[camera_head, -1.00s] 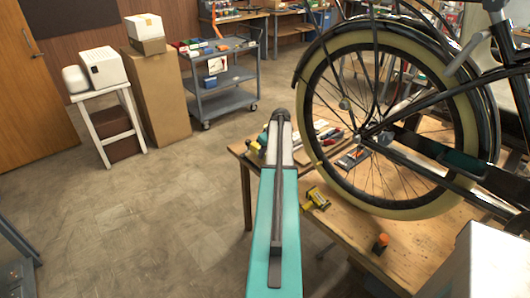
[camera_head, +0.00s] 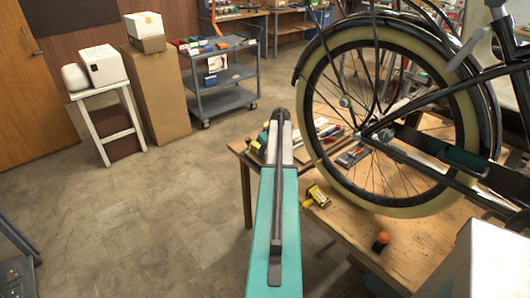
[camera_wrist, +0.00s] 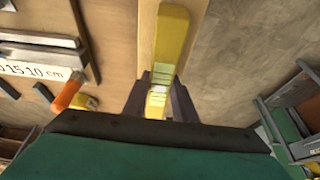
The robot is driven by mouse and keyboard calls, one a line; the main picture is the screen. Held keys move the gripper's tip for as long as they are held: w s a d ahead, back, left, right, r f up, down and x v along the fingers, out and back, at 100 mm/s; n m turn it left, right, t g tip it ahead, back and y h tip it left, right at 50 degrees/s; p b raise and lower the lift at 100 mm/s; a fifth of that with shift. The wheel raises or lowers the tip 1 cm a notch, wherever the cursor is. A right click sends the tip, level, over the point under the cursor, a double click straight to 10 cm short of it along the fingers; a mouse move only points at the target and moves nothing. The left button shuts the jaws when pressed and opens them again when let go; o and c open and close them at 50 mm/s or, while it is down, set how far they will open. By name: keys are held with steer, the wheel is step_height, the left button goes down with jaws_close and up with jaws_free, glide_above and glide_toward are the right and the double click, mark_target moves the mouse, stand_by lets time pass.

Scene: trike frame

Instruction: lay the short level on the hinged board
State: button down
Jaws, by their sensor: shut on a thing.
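My gripper (camera_wrist: 157,96) is shut on the yellow level (camera_wrist: 170,40) in the wrist view. The level has a pale green vial and points away from the wrist, its near end between the dark jaws. Behind it lies a pale wooden strip (camera_wrist: 200,12) at the table's edge, which may be the hinged board. I cannot tell whether the level touches it. In the head view my arm hides the gripper and most of that spot.
In the wrist view, a centimetre scale (camera_wrist: 30,70) and an orange-handled tool (camera_wrist: 69,92) lie left of the gripper. Open floor (camera_head: 150,220) lies left.

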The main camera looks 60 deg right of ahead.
steer(key=shift+f, duration=0.35)
steer(key=c, duration=1.4)
jaws_free()
steer(key=shift+o, duration=0.2)
steer(key=shift+r, duration=0.2)
steer(key=b+v, duration=0.3)
steer(key=v, duration=1)
steer(key=shift+r, duration=0.25)
